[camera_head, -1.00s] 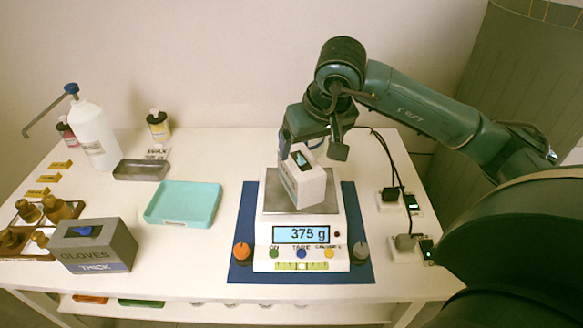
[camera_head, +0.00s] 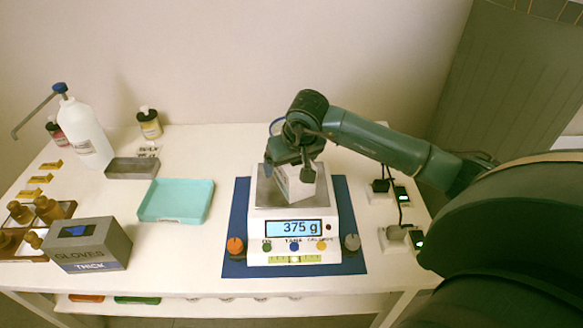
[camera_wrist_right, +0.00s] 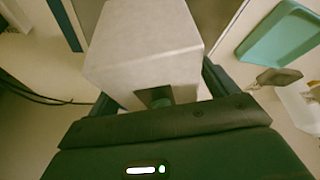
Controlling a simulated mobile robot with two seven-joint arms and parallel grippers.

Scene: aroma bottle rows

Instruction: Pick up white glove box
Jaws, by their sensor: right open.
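The white glove box (camera_head: 296,187) stands on the metal pan of the scale (camera_head: 263,196). My right gripper (camera_head: 289,171) is open and comes down over the box from above, hiding its upper part. In the right wrist view, the pale box (camera_wrist_right: 145,48) lies between the two dark fingers of my right gripper (camera_wrist_right: 160,88), one on each side. A dark opening shows in the box near the palm. I cannot tell whether either finger touches the box. My left gripper is not in view.
The scale reads 375 g and rests on a blue mat (camera_head: 345,262). A grey glove box (camera_head: 90,250), a teal tray (camera_head: 176,202), a grey tray (camera_head: 132,168) and a white pump bottle (camera_head: 84,130) stand left. Chargers with cables (camera_head: 396,238) lie right.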

